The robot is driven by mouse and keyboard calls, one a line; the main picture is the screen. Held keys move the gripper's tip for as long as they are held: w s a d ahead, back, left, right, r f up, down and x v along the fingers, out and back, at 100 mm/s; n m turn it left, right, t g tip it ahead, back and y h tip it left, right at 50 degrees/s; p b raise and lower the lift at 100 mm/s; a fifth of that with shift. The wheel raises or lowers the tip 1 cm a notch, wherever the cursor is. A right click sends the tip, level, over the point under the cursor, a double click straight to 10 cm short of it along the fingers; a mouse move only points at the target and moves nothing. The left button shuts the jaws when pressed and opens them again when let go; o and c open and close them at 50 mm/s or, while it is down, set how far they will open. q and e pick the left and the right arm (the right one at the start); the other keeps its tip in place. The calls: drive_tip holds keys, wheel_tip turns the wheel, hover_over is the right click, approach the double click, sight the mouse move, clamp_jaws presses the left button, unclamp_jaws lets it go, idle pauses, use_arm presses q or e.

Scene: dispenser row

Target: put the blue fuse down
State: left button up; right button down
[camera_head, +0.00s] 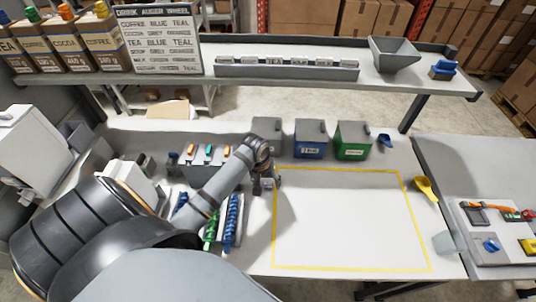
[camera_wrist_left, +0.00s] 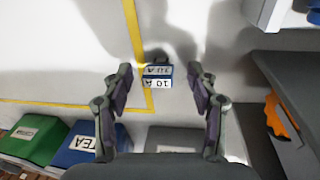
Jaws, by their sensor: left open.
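The blue fuse (camera_wrist_left: 157,77) is a small block with a white "10 A" label and a dark top part. In the left wrist view it sits on the white table beside the yellow line, between my left fingertips, with a gap on both sides. My left gripper (camera_wrist_left: 159,85) is open around it and does not appear to touch it. In the head view my left gripper (camera_head: 266,184) is low over the table at the left edge of the yellow outline (camera_head: 340,171); the fuse is too small to make out clearly there. My right gripper is not in view.
Grey, blue (camera_head: 310,148) and green (camera_head: 352,150) bins stand behind the outline. A blue auger (camera_head: 232,222) and a green one lie left of it. A yellow scoop (camera_head: 425,188) lies right. A shelf (camera_head: 290,82) spans the back. The outlined area is clear.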

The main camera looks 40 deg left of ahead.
use_arm(q)
drive_tip(key=shift+d+f, duration=0.1)
drive_tip(key=shift+f, duration=0.2)
drive_tip(key=shift+w, duration=0.1)
drive_tip(key=c, duration=0.9)
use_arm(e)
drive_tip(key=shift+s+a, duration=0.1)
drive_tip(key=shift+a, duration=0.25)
use_arm(q)
drive_tip(key=shift+c, duration=0.4)
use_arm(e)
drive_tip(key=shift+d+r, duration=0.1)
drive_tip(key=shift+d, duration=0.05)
